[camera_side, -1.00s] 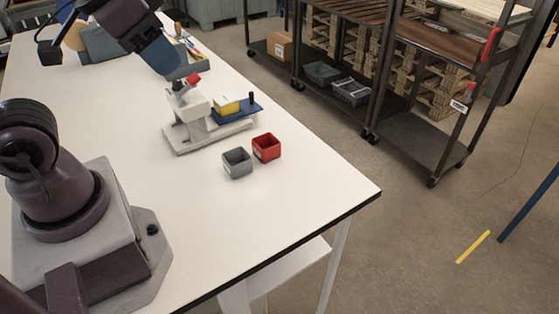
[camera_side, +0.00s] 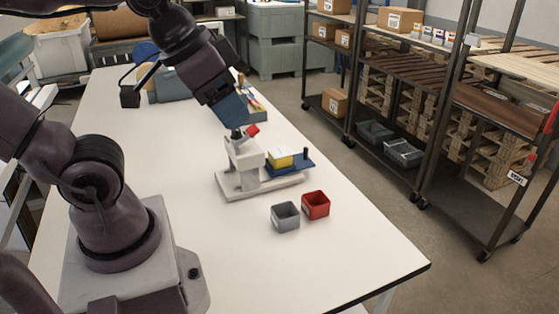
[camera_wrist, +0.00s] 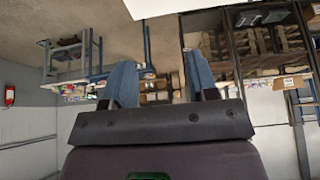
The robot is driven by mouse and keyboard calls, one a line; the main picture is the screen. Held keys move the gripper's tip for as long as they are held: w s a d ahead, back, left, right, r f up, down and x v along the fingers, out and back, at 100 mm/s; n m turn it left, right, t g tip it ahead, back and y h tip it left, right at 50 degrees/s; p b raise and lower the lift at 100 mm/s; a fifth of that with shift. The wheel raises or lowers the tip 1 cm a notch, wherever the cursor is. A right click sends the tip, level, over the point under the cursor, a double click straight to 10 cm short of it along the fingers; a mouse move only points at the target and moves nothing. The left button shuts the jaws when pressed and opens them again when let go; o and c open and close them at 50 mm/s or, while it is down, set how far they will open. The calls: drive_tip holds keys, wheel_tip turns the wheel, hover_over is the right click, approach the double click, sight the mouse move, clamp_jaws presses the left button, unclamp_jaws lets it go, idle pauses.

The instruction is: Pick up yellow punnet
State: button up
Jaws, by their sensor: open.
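The yellow punnet (camera_side: 280,158) looks like a small yellow box with a pale side. It sits on the blue plate (camera_side: 300,164) of a white fixture (camera_side: 264,186) on the table. My gripper (camera_side: 236,121) has blue fingers and is above the fixture's upright post, to the left of the punnet and apart from it. In the wrist view my gripper (camera_wrist: 160,80) shows its two fingers spread with nothing held between them. The punnet is not seen in the wrist view.
A grey bin (camera_side: 285,217) and a red bin (camera_side: 316,205) stand in front of the fixture. A red part (camera_side: 252,130) shows at the fixture's top. The white table (camera_side: 350,255) is clear at the front. Shelving racks (camera_side: 405,130) stand beyond the table.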

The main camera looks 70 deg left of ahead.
drive_tip(key=o, duration=0.6)
drive_tip(key=n+g+y, duration=0.2)
drive_tip(key=n+g, duration=0.4)
drive_tip(key=n, duration=1.2)
hover_over(280, 154)
drive_tip(key=s+d, duration=0.1)
drive_tip(key=d, duration=0.3)
drive_tip(key=f, duration=2.3)
drive_tip(key=shift+a+f, duration=0.2)
drive_tip(key=shift+f, duration=0.2)
drive_tip(key=shift+a+f, duration=0.15)
drive_tip(key=shift+f, duration=0.9)
drive_tip(key=shift+a+f, duration=0.2)
drive_tip(key=shift+f, duration=0.8)
drive_tip(key=shift+a+f, duration=0.15)
drive_tip(key=shift+f, duration=0.9)
